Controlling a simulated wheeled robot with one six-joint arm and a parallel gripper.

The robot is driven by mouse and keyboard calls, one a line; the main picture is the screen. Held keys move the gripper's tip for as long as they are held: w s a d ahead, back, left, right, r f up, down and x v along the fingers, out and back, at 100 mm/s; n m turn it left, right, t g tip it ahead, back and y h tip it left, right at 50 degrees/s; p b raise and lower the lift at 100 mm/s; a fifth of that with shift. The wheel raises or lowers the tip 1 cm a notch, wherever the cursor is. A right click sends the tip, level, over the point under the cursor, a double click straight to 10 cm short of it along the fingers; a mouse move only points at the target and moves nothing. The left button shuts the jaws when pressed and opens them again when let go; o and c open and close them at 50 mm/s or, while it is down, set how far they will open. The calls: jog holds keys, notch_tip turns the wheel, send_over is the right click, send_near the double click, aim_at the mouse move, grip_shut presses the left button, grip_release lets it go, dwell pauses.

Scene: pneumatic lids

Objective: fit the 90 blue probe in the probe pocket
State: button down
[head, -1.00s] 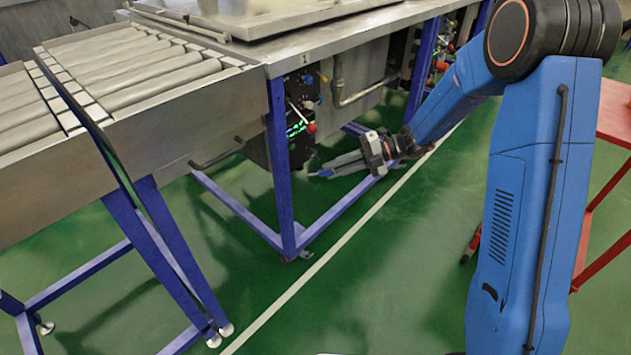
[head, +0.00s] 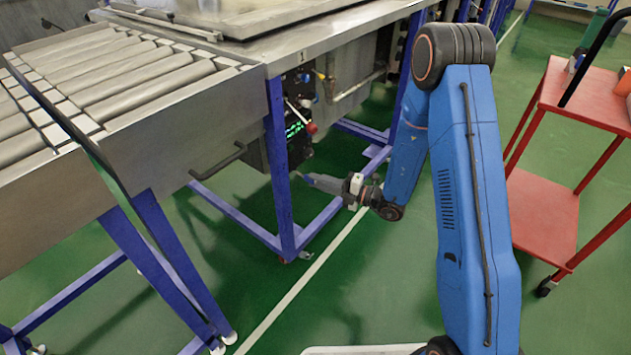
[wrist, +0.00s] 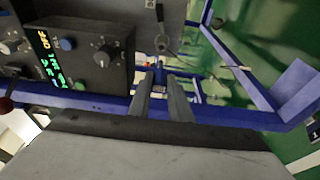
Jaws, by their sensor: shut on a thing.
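My gripper (head: 312,180) is low under the steel bench, to the right of a blue front leg, and points left. It is shut on the blue probe (head: 297,174), which shows only as a small bluish tip past the fingers. In the wrist view the two grey fingers (wrist: 164,96) reach up the picture, with a small blue part of the probe (wrist: 157,76) between their tips. I cannot read a 90 on it. I cannot make out the probe pocket for certain in either view.
A black control box (wrist: 88,55) with a green display and knobs is just left of the fingers in the wrist view. The blue bench leg (head: 280,165) stands close by. A roller conveyor (head: 130,95) is at left, a red cart (head: 540,215) at right.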

jog(key=shift+s+d, duration=0.1)
jog(key=shift+w+d+x, duration=0.1)
jog(key=shift+w+x, duration=0.1)
jog(key=shift+x, duration=0.75)
jog(key=shift+w+d+x, duration=0.1)
jog(key=shift+w+x, duration=0.1)
jog(key=shift+x, duration=0.75)
jog(key=shift+w+d+x, duration=0.1)
jog(key=shift+w+x, duration=0.15)
jog(key=shift+x, duration=0.7)
jog(key=shift+w+d+x, duration=0.1)
jog(key=shift+w+x, duration=0.05)
jog(key=shift+x, duration=0.65)
jog(key=shift+w+d+x, duration=0.1)
jog(key=shift+w+x, duration=0.1)
jog(key=shift+x, duration=0.65)
jog(key=shift+w+d+x, duration=0.1)
jog(key=shift+w+x, duration=0.05)
jog(key=shift+x, duration=0.65)
jog(key=c, duration=1.5)
grip_release()
jog(key=shift+c, duration=0.2)
jog(key=v, duration=0.7)
jog(key=shift+d, duration=0.1)
